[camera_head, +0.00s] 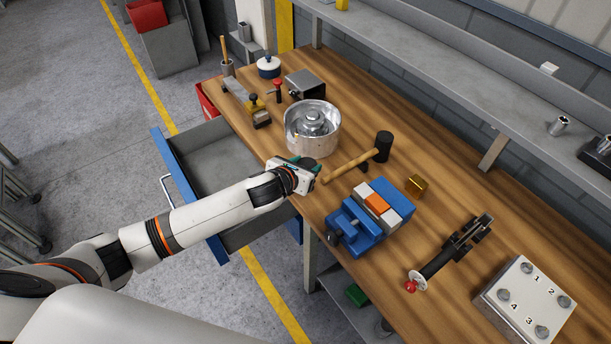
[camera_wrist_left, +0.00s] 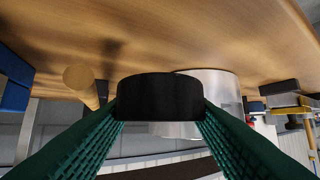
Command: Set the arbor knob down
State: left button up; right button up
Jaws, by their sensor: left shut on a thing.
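The arbor knob is a black, round piece in the left wrist view (camera_wrist_left: 160,97), pinched between the green ribbed fingers of my left gripper (camera_wrist_left: 160,125). The wrist view is turned upside down, with the wooden bench along its top, and a gap shows between knob and bench. In the head view my left gripper (camera_head: 306,163) is over the bench's front edge, just in front of the round metal housing (camera_head: 326,145). The knob is mostly hidden there by the hand. My right gripper is out of view.
A mallet (camera_head: 348,164) lies to the right of the hand. A blue vise (camera_head: 357,228) holding a block stands nearer. An open drawer (camera_head: 212,154) juts out at the left. A yellow-black tool (camera_head: 257,112) lies behind. Bare wood lies between the mallet and vise.

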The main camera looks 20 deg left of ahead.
pick_arm(q)
jog(key=shift+f, duration=2.25)
jog(key=shift+f, duration=0.15)
jog(key=o, duration=0.7)
jog(key=shift+r, duration=0.25)
jog(key=v, duration=1.2)
jog(key=shift+b, duration=0.4)
